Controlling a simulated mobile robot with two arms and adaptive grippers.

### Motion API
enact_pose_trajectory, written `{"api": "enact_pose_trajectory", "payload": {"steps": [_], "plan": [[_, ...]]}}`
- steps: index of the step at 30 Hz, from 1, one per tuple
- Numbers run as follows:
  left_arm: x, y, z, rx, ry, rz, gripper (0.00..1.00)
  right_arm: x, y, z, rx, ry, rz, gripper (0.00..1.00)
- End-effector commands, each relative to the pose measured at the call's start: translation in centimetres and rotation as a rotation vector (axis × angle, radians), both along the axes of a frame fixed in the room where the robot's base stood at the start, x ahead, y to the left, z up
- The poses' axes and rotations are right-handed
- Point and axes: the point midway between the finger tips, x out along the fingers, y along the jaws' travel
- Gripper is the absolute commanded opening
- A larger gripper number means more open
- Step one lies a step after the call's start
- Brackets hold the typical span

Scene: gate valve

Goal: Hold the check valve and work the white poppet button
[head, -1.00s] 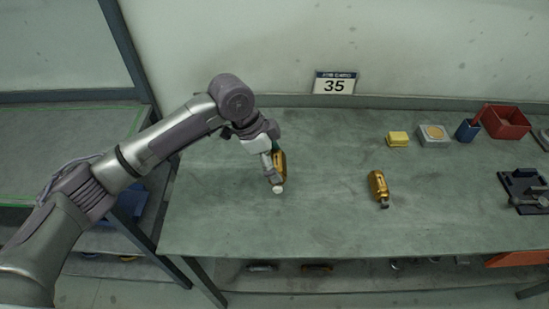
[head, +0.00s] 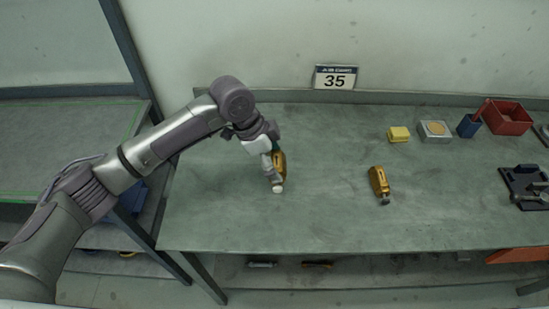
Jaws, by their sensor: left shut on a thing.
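My left gripper (head: 272,172) is shut on a brass-coloured valve body (head: 281,165) over the left part of the bench. The white poppet button (head: 277,189) shows at the near, lower end, just below the fingers. The fingers hide part of the valve body. I cannot tell whether the held valve touches the bench top. A second brass valve (head: 378,181) with a dark end lies apart on the bench to the right. My right gripper is not in view.
A yellow block (head: 398,134), a grey box (head: 434,131), a blue cup (head: 468,127) and a red bin (head: 507,118) stand at the back right. A dark fixture (head: 525,187) is at the right edge. The bench (head: 325,220) is clear between the two valves.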

Motion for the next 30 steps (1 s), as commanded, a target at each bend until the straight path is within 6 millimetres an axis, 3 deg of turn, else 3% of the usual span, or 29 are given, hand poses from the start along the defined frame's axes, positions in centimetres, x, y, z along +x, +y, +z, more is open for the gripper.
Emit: {"api": "enact_pose_trajectory", "payload": {"steps": [30], "plan": [[0.0,-0.1,-1.9,-0.003,-0.001,-0.001,0.45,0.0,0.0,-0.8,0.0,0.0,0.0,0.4]]}}
